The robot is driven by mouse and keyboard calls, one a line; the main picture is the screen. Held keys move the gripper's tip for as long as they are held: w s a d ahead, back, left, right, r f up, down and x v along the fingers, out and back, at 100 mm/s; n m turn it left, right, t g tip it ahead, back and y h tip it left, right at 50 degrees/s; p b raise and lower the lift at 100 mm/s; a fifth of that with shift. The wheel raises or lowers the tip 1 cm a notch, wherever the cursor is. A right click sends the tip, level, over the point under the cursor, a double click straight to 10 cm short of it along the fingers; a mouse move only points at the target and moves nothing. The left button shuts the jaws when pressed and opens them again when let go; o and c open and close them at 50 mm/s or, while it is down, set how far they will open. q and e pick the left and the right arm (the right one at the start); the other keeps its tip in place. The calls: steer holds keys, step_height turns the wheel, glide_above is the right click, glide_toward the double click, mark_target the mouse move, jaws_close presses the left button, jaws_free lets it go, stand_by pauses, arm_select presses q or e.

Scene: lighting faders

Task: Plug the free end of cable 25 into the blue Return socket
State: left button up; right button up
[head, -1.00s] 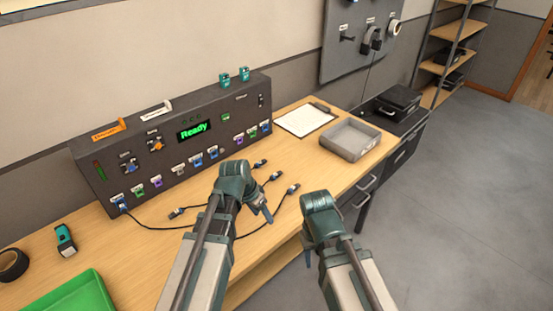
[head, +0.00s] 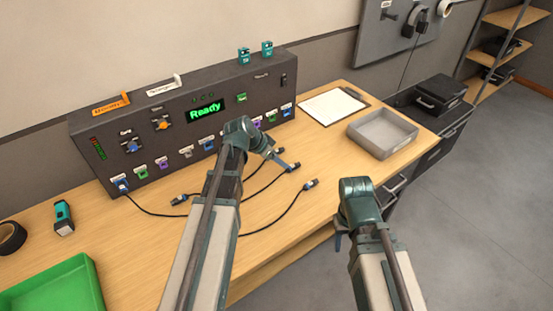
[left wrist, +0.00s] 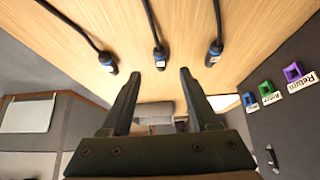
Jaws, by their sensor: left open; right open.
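In the left wrist view, a purple socket (left wrist: 293,72) carries a label reading Return. Loose cable ends lie on the table (head: 180,199), (head: 311,184); I cannot tell which is cable 25. My left gripper (head: 284,160) is open and empty, over the cable ends. In the left wrist view a plug (left wrist: 160,60) lies beyond and between its fingertips. My right gripper (head: 341,241) is open near the table's front edge.
A grey tray (head: 382,133) and a clipboard (head: 333,106) lie to the right on the table. A green tray (head: 55,290), black tape roll (head: 11,237) and teal device (head: 63,218) are at the left. The console (head: 170,100) limits room at the back.

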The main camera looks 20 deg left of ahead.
mark_target(293, 167)
arm_select(q)
steer(key=b+x, duration=0.5)
steer(key=x, duration=0.2)
steer(key=shift+a, duration=0.1)
steer(key=shift+w+d+f+b, duration=0.25)
steer(key=shift+f+b, duration=0.1)
steer(key=shift+b, duration=0.1)
steer(key=shift+s, duration=0.1)
jaws_close()
steer(key=shift+r, duration=0.15)
steer(key=shift+r+p, duration=2.4)
steer(key=shift+p, duration=0.15)
